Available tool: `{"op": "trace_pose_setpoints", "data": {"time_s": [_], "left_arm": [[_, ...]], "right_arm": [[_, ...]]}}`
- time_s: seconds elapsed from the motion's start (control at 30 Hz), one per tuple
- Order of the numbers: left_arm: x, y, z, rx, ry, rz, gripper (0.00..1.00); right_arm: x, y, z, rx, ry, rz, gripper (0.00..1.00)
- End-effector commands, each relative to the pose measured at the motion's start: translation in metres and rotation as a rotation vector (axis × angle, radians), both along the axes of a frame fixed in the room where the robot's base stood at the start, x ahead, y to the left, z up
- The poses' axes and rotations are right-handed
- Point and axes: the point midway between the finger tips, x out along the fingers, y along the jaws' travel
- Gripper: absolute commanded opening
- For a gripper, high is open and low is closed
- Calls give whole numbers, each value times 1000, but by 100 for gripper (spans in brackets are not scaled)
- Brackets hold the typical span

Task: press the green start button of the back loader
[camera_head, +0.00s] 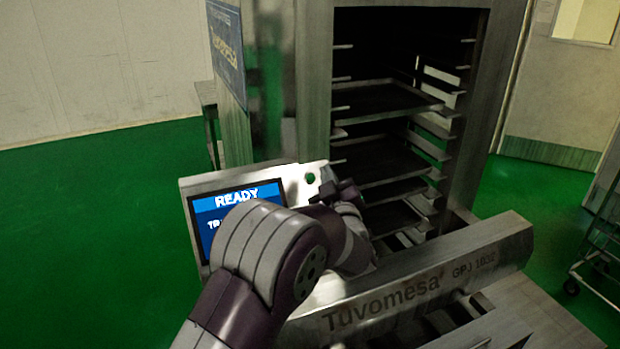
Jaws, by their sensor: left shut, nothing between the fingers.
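The green start button (310,178) is a small round spot on the upper right of the slanted metal control panel (291,182). Left of it on the panel is a screen (236,198) with "READY" on a blue band; my arm covers its lower right part. My left gripper (328,178) is shut and empty, just right of the green button. Whether it touches the panel I cannot tell. The wrist and forearm hide the lower panel. My right gripper is not in view.
Behind the panel stands a tall metal rack cabinet (312,80) with several dark trays (388,98) on side rails. A metal beam marked "Tuvomesa" (430,282) runs across the front right. A wire cart (600,250) stands at the right edge. Green floor (90,230) is clear at left.

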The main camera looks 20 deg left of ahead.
Motion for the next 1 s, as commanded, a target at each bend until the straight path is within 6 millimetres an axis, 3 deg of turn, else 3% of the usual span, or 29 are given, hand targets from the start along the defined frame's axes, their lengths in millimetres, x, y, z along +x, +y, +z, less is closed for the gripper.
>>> {"op": "trace_pose_setpoints", "data": {"time_s": [0.5, 1.0], "left_arm": [[36, 40, -44, -1, 1, 0, 0], [47, 52, -50, 0, 2, -2, 0]], "right_arm": [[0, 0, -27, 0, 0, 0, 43], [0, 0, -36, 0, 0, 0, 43]]}}
